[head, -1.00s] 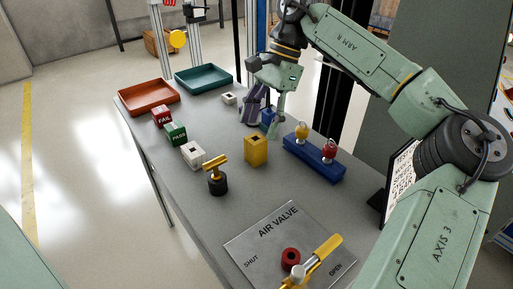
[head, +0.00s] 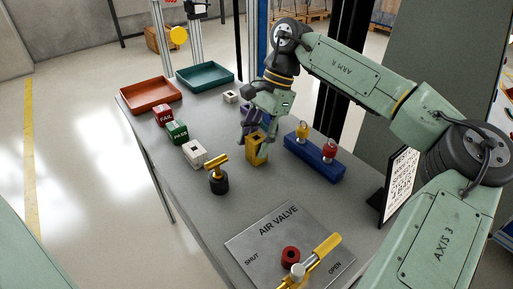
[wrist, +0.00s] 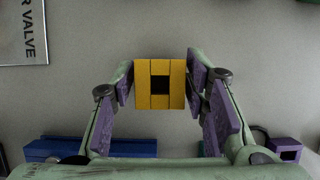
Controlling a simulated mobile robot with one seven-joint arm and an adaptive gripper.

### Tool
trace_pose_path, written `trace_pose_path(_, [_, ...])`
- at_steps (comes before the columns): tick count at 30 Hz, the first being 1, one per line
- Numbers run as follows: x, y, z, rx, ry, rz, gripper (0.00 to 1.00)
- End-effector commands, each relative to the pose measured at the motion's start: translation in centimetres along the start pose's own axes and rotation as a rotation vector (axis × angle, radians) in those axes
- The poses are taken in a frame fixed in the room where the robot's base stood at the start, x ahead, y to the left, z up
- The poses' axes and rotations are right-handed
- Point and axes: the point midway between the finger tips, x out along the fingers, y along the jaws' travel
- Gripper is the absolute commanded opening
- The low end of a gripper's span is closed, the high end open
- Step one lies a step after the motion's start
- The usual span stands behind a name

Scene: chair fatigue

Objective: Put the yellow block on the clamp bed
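The yellow block (head: 252,150) stands upright on the grey table, with a square hole in its top. In the wrist view the block (wrist: 160,97) sits between the purple pads of my gripper (wrist: 160,85). Narrow gaps show on both sides, so my gripper is open around the block and not pressed on it. In the head view my gripper (head: 257,132) points down over the block and hides part of it. I cannot make out which thing is the clamp bed.
A blue stand (head: 315,160) with yellow and red knobs is close on the right. A black base with a yellow T-handle (head: 218,175) and a white block (head: 194,153) are left. The air valve plate (head: 265,235) is in front. Trays (head: 150,94) stand behind.

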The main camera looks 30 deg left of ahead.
Motion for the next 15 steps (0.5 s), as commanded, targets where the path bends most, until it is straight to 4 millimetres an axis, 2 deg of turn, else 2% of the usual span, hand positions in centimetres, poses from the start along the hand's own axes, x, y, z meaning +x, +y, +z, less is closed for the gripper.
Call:
trace_pose_path(2, [-0.02,0.00,0.00,0.000,0.000,0.000,0.34])
trace_pose_path(15, [-0.03,0.00,0.00,0.000,0.000,0.000,0.05])
